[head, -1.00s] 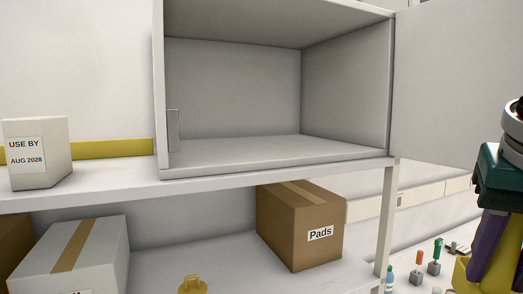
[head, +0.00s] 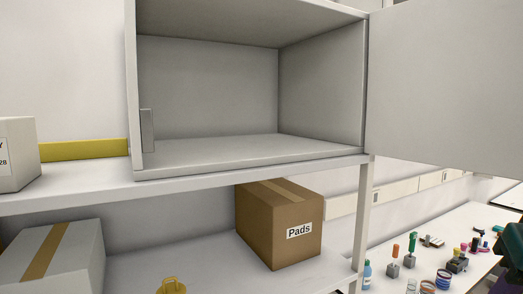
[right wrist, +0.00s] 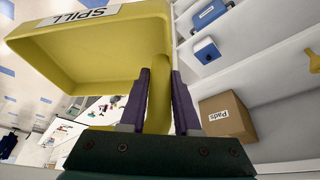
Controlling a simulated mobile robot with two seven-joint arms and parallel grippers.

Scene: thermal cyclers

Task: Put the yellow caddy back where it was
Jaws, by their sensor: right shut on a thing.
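The yellow caddy (right wrist: 100,55) fills the upper left of the right wrist view. It has a label reading "SPILL" and is tilted in that view. The caddy and right gripper are not clearly seen in the head view now. An empty open cabinet (head: 210,95) stands on the upper shelf in the head view, its door (head: 445,85) swung out to the right. My left gripper is in neither view.
A Pads box (head: 280,225) and a taped pale box (head: 55,262) stand on the lower shelf, with a yellow ring-topped object (head: 171,286) between them. A white box (head: 18,155) sits left of the cabinet. Small tools and bottles crowd the bench (head: 478,222) at right.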

